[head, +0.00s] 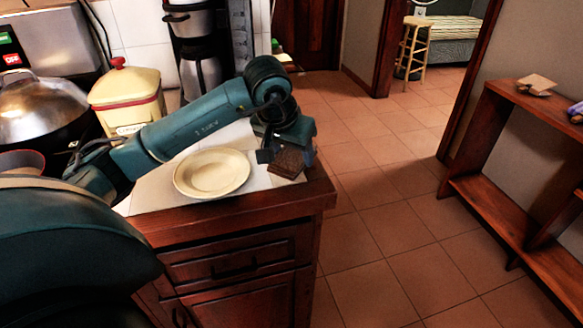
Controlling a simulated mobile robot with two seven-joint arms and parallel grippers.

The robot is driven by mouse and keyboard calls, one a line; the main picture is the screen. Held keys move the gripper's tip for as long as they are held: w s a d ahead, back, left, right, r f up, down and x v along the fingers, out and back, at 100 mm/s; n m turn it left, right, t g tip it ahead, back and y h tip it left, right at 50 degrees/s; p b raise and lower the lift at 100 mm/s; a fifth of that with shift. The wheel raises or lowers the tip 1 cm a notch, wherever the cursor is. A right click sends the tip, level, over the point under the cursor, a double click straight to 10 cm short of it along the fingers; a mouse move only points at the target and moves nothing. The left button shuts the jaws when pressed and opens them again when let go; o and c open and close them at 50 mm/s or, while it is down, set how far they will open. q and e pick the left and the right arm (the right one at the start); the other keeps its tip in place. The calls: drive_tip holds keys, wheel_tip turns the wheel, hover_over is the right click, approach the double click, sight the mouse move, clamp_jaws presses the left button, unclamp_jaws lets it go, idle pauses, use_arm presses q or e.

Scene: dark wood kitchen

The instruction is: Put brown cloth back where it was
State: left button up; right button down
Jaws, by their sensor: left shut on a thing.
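The brown cloth (287,164) is a small dark brown folded piece at the right end of the white-tiled counter top, just right of the plate. My left gripper (279,153) is over it, pointing down, and is shut on it. The gripper hides the cloth's upper part. I cannot tell whether the cloth touches the counter or is slightly raised. My right gripper is not in view.
A cream plate (212,173) lies left of the cloth, below my left forearm. A yellow lidded canister (127,98) and a domed metal lid (42,107) stand farther left. A wooden shelf (510,185) stands at right. The tiled floor (395,215) between is clear.

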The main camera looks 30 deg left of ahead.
use_arm(q)
drive_tip(key=shift+f, duration=2.05)
drive_tip(key=shift+f, duration=0.2)
drive_tip(key=o, duration=0.9)
drive_tip(key=shift+o, duration=0.2)
